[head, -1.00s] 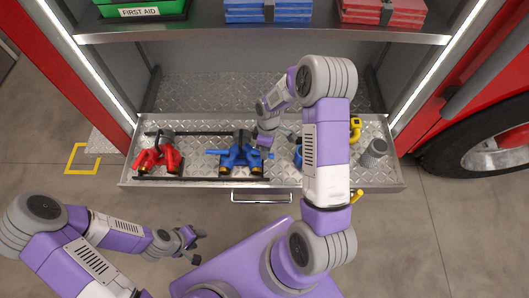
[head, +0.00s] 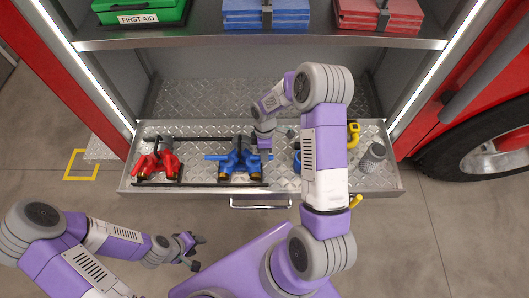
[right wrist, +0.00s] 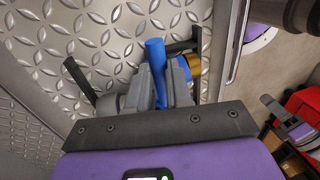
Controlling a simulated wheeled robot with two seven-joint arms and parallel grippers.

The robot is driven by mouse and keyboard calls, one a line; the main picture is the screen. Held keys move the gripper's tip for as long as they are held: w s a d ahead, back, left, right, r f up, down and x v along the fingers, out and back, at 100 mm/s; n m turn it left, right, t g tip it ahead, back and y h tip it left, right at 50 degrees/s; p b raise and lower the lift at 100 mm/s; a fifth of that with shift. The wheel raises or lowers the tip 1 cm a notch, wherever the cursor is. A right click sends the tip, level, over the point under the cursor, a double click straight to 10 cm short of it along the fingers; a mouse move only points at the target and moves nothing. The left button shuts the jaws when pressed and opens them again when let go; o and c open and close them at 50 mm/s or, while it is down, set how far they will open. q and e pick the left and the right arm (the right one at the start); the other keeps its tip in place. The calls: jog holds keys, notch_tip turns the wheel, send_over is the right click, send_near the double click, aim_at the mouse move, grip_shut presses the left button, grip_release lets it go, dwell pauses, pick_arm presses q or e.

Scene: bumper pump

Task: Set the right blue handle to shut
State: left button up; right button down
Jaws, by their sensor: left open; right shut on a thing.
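The blue valve (head: 238,162) with brass ends sits on the diamond-plate drawer (head: 200,134). One blue handle (head: 215,157) sticks out to its left. My right gripper (head: 265,150) is over the valve's right side and largely covers the right handle in the head view. In the right wrist view the right blue handle (right wrist: 156,55) is upright between the two fingers of my right gripper (right wrist: 158,80), which is shut on it. A brass end (right wrist: 194,66) shows beside it. My left gripper (head: 195,252) is open and empty, in front of the drawer.
A red valve (head: 158,163) sits at the drawer's left. A shelf (head: 260,44) with boxes runs above the drawer.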

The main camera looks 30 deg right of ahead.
jog(key=c, duration=1)
grip_release()
jog(key=shift+a, duration=0.15)
jog(key=shift+c, duration=0.2)
jog(key=shift+w+r, duration=0.1)
jog(key=shift+r, duration=0.2)
jog(key=p+v, duration=0.1)
jog(key=v, duration=0.6)
jog(key=shift+p, duration=0.3)
